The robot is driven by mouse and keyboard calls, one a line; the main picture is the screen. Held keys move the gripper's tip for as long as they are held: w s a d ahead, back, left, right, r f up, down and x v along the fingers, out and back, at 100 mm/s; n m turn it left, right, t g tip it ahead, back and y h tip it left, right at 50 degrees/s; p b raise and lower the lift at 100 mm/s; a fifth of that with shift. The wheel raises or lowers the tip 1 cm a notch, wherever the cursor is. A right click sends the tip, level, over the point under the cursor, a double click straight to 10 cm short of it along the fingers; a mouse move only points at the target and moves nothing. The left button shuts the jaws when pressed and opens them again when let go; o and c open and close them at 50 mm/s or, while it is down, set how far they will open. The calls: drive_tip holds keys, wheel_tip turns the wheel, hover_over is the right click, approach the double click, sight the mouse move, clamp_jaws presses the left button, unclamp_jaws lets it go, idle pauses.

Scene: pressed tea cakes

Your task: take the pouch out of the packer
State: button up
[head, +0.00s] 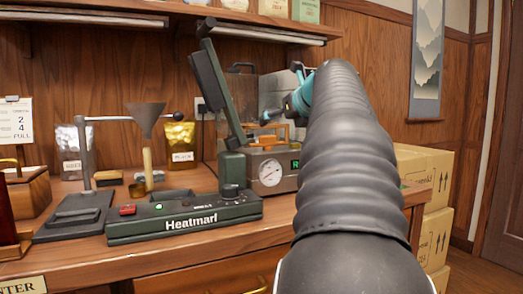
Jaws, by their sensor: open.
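The packer (283,181), a grey-brown box with a round gauge and a small green display, stands on the wooden counter behind the heat sealer. A clear lid with a dark handle appears raised at its back. An orange part (287,132) shows on its top; I cannot tell what it is. My gripper (279,112), with teal parts, is open above the packer and apart from its top as far as I can see. My arm covers the packer's right side. I cannot make out a pouch inside the packer.
The green heat sealer (184,219) stands in front, its long arm (215,85) raised. A funnel stand (85,170) is at left. A silver pouch (71,150) and a gold pouch (180,138) stand at the back. A shelf (150,17) hangs above. Cardboard boxes (432,215) are stacked at right.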

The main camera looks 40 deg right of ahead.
sight(264, 130)
drive_tip(key=x, duration=0.4)
drive_tip(key=shift+w+a+f, duration=0.1)
drive_tip(key=shift+w+a, duration=0.2)
drive_tip(key=shift+w, duration=0.05)
drive_tip(key=shift+b+x, duration=0.3)
drive_tip(key=shift+x, duration=2.65)
drive_tip(key=c, duration=1)
